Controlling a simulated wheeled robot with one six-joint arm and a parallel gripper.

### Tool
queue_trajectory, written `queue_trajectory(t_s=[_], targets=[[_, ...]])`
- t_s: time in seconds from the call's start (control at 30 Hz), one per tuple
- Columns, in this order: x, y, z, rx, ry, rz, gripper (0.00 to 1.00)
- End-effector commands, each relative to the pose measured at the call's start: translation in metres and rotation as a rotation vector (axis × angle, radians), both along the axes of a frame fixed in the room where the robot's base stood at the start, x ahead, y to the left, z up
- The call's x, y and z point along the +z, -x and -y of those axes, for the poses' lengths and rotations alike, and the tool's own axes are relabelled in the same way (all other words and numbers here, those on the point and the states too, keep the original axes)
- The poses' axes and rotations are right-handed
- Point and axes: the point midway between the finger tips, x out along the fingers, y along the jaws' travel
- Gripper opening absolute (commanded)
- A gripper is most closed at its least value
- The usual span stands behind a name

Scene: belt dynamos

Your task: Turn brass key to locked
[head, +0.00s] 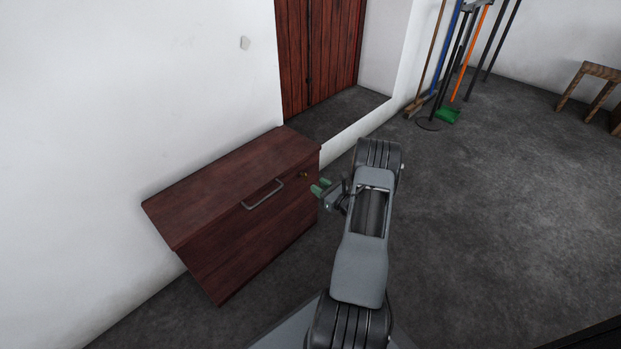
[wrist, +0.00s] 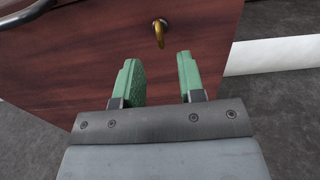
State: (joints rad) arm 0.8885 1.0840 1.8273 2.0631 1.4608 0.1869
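The brass key (wrist: 160,32) sits in a lock on the front of a dark red wooden cabinet (head: 240,248). In the head view the key (head: 306,174) is a tiny brass spot near the cabinet's upper right corner. My gripper (head: 321,187) is in front of that corner, with green fingertips pointing at the cabinet. In the wrist view my gripper (wrist: 161,75) is open and empty, its two green fingers apart. The key is beyond the fingertips, roughly between their lines, and not touched. Its exact turn angle is hard to tell.
A grey metal handle (head: 263,194) is on the cabinet front, left of the key. A white wall stands behind the cabinet, with a red plank door (head: 320,50) in a recess. Brooms and a green dustpan (head: 447,115) stand at the back.

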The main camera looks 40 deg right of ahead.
Motion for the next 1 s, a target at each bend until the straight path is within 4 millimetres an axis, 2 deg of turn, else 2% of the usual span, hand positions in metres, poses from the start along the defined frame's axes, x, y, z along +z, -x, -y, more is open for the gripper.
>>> queue_trajectory(t_s=[0.03, 0.2, 0.4, 0.6, 1.0], targets=[[0.003, 0.011, 0.003, -0.005, -0.002, -0.002, 0.36], [0.002, 0.040, 0.008, -0.004, -0.002, -0.001, 0.36], [0.001, 0.062, 0.012, -0.002, 0.001, 0.000, 0.36], [0.000, 0.069, 0.012, 0.000, 0.000, 0.000, 0.36], [0.000, 0.069, 0.012, 0.000, 0.000, 0.000, 0.36]])
